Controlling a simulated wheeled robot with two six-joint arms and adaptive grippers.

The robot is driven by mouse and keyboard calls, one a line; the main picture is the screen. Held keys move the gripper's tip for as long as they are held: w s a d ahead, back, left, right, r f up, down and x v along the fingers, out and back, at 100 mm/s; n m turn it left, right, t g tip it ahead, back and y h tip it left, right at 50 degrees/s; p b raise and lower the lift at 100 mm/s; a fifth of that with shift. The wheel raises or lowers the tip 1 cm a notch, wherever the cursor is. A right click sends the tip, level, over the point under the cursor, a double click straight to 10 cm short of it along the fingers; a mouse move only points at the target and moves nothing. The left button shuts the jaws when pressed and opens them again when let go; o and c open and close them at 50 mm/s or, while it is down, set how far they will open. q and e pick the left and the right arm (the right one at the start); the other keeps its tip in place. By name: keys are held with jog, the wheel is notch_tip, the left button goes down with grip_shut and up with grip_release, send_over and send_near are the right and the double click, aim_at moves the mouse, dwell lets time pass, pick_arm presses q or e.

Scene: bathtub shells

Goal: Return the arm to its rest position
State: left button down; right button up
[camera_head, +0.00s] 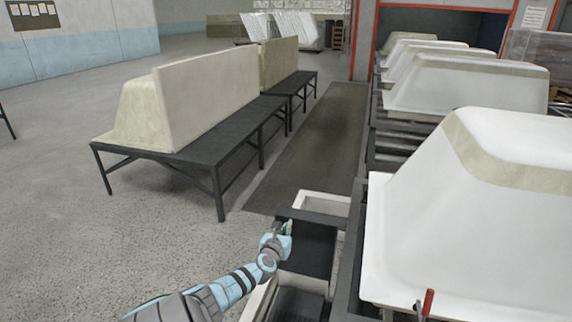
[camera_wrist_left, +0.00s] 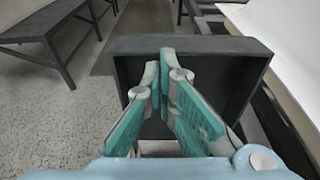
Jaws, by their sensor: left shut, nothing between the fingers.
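The dark tray (camera_wrist_left: 222,46) lies beneath and beyond the fingers there. I cannot tell whether the fingers touch it. My right gripper is not in view.
White bathtub shells (camera_head: 490,210) stand upside down in a row on the right. Left, a black metal table (camera_head: 215,150) carries a beige shell (camera_head: 195,95). A red-handled tool (camera_head: 428,302) is at the bottom right. Floor (camera_head: 60,210) on the left is clear.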

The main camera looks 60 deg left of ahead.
pick_arm(q)
jog(key=shift+s+d+r, duration=0.1)
jog(key=shift+s+d, duration=0.05)
